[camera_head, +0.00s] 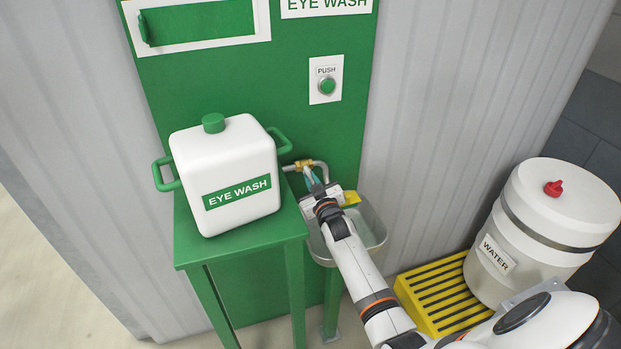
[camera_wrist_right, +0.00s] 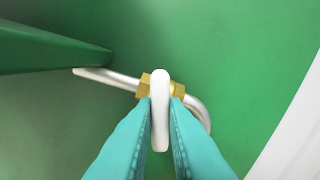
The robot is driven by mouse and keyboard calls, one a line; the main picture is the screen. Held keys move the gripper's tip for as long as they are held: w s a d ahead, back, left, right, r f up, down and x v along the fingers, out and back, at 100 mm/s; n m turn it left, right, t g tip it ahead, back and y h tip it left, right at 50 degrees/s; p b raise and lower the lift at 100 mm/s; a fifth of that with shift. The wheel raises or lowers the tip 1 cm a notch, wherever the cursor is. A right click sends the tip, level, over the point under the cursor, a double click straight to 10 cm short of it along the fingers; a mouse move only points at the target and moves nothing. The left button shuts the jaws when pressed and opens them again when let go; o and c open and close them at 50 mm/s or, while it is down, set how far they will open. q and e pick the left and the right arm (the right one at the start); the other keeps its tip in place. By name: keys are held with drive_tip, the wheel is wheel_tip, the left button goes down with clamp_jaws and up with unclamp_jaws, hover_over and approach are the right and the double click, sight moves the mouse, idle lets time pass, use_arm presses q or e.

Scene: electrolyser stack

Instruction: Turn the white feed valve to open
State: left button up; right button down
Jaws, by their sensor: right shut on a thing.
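The white feed valve handle (camera_wrist_right: 160,112) is a rounded white lever that stands upright in the right wrist view. It sits on a brass valve body (camera_wrist_right: 145,84) in a bent silver pipe (camera_wrist_right: 105,77). In the head view the brass body (camera_head: 304,163) shows beside the green stand, and my gripper hides most of the handle. My right gripper (camera_wrist_right: 161,105) has its teal fingers on both sides of the white handle, shut on it. It also shows in the head view (camera_head: 313,180). My left gripper is in neither view.
A white eye wash tank (camera_head: 225,165) stands on a green table (camera_head: 255,232) left of the valve. A grey basin (camera_head: 372,225) is under my right gripper. A white water drum (camera_head: 540,235) stands on a yellow grate (camera_head: 430,290) at right. A green push button (camera_head: 327,86) is above.

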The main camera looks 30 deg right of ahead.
drive_tip(key=shift+n, duration=0.6)
drive_tip(key=n, duration=0.4)
drive_tip(key=shift+n+b, duration=0.3)
drive_tip(key=n+b, duration=0.1)
drive_tip(key=n, duration=0.2)
drive_tip(key=shift+f, duration=0.15)
drive_tip(key=shift+n, duration=0.8)
